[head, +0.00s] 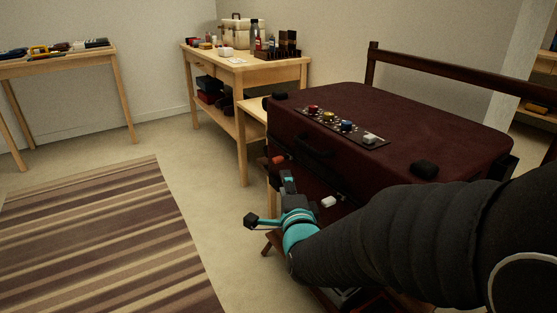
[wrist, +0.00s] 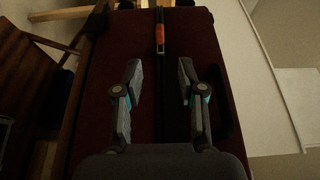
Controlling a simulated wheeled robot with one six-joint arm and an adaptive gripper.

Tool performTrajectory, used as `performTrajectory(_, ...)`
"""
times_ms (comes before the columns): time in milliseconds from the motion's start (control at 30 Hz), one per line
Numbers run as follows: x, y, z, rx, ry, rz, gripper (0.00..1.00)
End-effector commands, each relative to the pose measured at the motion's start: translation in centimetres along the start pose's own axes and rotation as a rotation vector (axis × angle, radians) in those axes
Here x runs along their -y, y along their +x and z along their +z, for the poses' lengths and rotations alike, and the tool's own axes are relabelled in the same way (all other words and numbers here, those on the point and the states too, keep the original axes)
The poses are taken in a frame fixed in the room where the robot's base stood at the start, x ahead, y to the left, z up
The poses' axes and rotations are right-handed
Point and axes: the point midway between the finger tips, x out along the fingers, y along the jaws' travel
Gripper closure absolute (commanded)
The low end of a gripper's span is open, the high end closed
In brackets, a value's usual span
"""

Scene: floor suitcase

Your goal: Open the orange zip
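The dark red suitcase (head: 420,125) lies on a wooden stand in the head view. Its side fills the middle of the wrist view (wrist: 210,50). The orange zip pull (wrist: 159,34) sits on a dark seam line near the top of the wrist view. It also shows as a small orange spot near the suitcase's left end in the head view (head: 278,160). My gripper (wrist: 160,80) is open and empty, its two fingers either side of the seam line. The orange pull is ahead of the fingertips, apart from them. In the head view, my gripper (head: 288,187) is beside the suitcase's front side, partly hidden by its own body.
A white pull (head: 328,202) is on the suitcase's front side. A panel with red, yellow, blue and white knobs (head: 340,125) is on top. A wooden table (head: 245,65) with bottles and boxes stands behind. The striped rug (head: 100,235) is clear.

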Motion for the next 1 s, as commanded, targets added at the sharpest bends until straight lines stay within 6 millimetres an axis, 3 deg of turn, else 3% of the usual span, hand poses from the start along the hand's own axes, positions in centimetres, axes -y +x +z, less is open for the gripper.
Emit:
performTrajectory(600,0.0,10.6,-0.1,0.0,-0.002,0.002,0.6)
performTrajectory(800,0.0,12.1,-0.1,0.0,-0.003,0.002,0.6)
performTrajectory(1000,0.0,12.4,-0.1,0.0,-0.003,0.002,0.6)
